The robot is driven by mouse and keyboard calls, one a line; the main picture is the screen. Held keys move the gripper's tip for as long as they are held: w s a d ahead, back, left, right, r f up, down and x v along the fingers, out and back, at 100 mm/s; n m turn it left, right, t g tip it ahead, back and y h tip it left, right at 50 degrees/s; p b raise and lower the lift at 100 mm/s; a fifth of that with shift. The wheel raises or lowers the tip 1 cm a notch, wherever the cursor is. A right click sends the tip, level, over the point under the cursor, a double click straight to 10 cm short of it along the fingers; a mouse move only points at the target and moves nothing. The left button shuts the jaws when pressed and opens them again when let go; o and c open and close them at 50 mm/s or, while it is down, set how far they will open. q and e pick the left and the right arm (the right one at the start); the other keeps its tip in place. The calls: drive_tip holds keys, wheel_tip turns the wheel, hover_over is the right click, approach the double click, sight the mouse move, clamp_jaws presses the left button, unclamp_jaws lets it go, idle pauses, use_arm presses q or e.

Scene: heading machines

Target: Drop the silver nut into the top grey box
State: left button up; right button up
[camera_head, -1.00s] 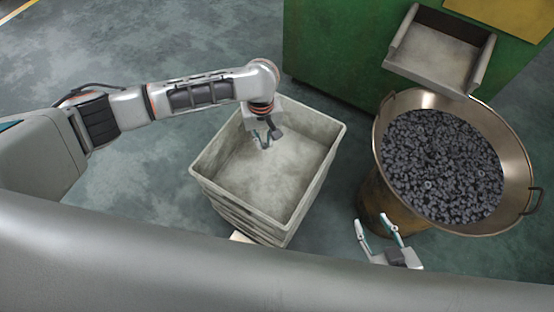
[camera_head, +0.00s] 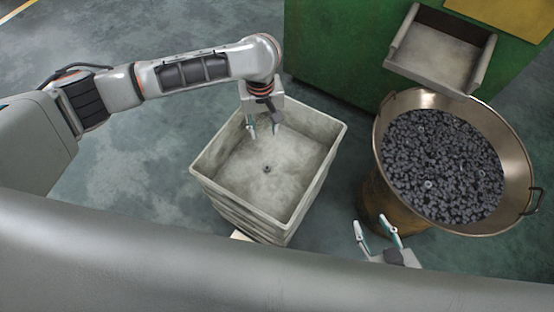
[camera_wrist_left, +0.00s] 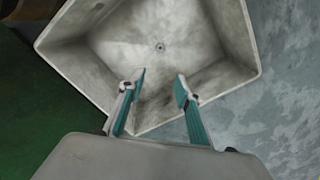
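The top grey box (camera_head: 222,172) is the uppermost of a stack of boxes in the middle of the head view. A small nut (camera_head: 267,169) lies on its floor, apart from its walls; it also shows in the left wrist view (camera_wrist_left: 160,47). My left gripper (camera_head: 264,134) is above the box near its far left side. Its fingers are apart and empty, as the left wrist view also shows (camera_wrist_left: 160,80). My right gripper (camera_head: 377,226) is open and empty at the lower right, beside the round pan's stand.
A wide metal pan (camera_head: 522,170) full of dark nuts stands on the right, with a few silver ones among them. A chute (camera_head: 440,58) on a green machine (camera_head: 335,45) hangs over its far edge. Open floor lies left of the boxes.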

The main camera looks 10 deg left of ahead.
use_arm(q)
wheel_tip(320, 180, up, 6)
drive_tip(key=shift+f, duration=0.1)
idle(0.5)
drive_tip(key=s+d+f+m+t+h+p, duration=0.1)
drive_tip(key=s+d+m+t+h+p, duration=0.2)
drive_tip(key=d, duration=0.4)
drive_tip(key=s+d+f+m+t+h+p, duration=0.1)
drive_tip(key=s+d+f+m+h+p, duration=0.1)
drive_tip(key=s+d+h, duration=0.45)
drive_tip(key=s+a+f+m+t+y+p, duration=0.2)
drive_tip(key=s+a, duration=0.4)
drive_tip(key=a, duration=0.5)
drive_tip(key=s+a+f+m+t+y+p, duration=0.2)
drive_tip(key=s+a+t+y, duration=0.2)
drive_tip(key=a, duration=0.7)
drive_tip(key=shift+s+f+t+y+p, duration=0.25)
drive_tip(key=shift+s+y, duration=0.2)
drive_tip(key=shift+s, duration=0.8)
use_arm(e)
drive_tip(key=shift+m, duration=0.4)
drive_tip(key=r, duration=0.3)
drive_tip(key=s+r, duration=0.1)
drive_tip(key=r, duration=0.1)
drive_tip(key=shift+s+a, duration=0.1)
drive_tip(key=shift+a, duration=0.25)
use_arm(q)
drive_tip(key=shift+c, duration=0.9)
use_arm(e)
drive_tip(key=c, duration=0.4)
